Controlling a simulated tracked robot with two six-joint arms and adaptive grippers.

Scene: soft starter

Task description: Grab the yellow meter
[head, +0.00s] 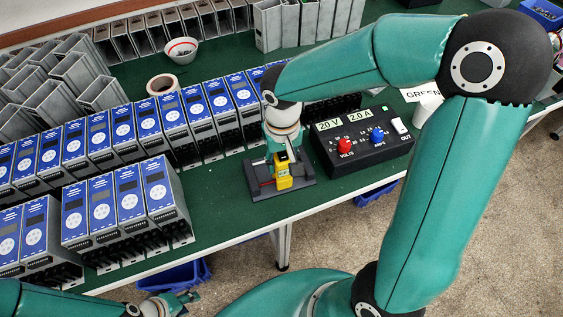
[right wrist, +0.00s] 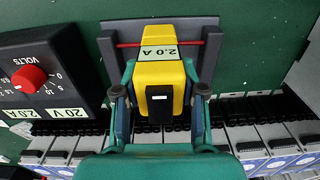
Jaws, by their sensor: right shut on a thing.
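The yellow meter (head: 283,172) stands on a dark grey holder (head: 262,192) near the table's front edge. In the right wrist view the yellow meter (right wrist: 160,75) fills the middle and carries a label reading 2.0 A. A thin red rod crosses the holder (right wrist: 205,50) behind it. My right gripper (right wrist: 160,95) has a finger on each side of the meter and is shut on it. In the head view my right gripper (head: 282,155) comes down onto the meter from above. My left gripper (head: 180,299) is low at the left, below the table edge; its finger gap is too small to judge.
A black power supply (head: 365,145) with red and blue knobs stands right of the holder, close to it. Rows of blue-faced soft starters (head: 130,190) stand to the left and behind. A tape roll (head: 162,84) and a white bowl (head: 181,50) lie further back.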

